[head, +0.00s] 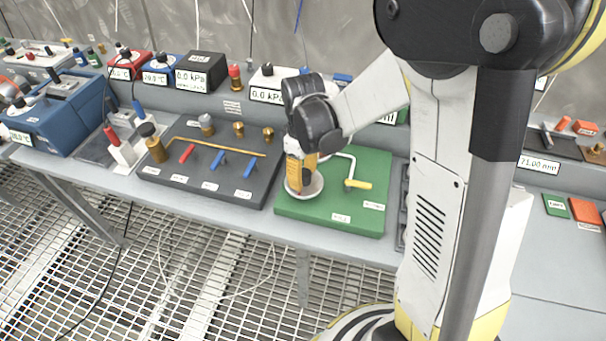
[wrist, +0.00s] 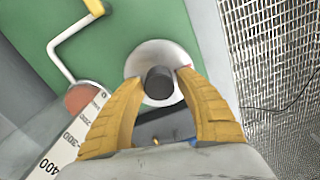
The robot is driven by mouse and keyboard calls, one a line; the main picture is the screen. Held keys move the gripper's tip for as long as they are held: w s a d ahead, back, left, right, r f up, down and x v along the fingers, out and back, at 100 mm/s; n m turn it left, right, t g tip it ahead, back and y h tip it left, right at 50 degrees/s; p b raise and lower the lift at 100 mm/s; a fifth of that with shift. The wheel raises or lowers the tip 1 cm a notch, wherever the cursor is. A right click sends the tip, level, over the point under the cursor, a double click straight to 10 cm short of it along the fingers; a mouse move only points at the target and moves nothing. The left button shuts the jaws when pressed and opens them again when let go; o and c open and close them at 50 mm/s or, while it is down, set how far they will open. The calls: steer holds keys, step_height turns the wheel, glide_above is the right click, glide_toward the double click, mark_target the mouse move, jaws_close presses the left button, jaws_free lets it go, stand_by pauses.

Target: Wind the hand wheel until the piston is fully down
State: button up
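A green board (head: 335,215) lies on the grey bench, and it fills the upper left of the wrist view (wrist: 110,30). On it is a white round, dish-like part (head: 312,193), which shows in the wrist view (wrist: 150,57) with a dark round knob (wrist: 159,82) at its centre. I cannot tell surely whether this is the hand wheel. My gripper (head: 297,187) points down over it. In the wrist view its yellow fingers (wrist: 160,77) are apart, one on each side of the knob. I cannot tell whether they touch it. The piston cannot be made out clearly.
A numbered scale (wrist: 72,132) and a brown disc (wrist: 82,97) are close to the left finger. A dark valve panel (head: 210,187) lies left. Open grating (head: 150,270) is in front of the bench.

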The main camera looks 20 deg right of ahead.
mark_target(303, 172)
steer(key=shift+o, duration=0.5)
step_height(303, 172, up, 12)
stand_by(0.6)
steer(key=s+r+m+t, duration=0.4)
steer(key=s+m+t, duration=0.3)
steer(key=s, duration=0.6)
steer(key=shift+m, duration=0.5)
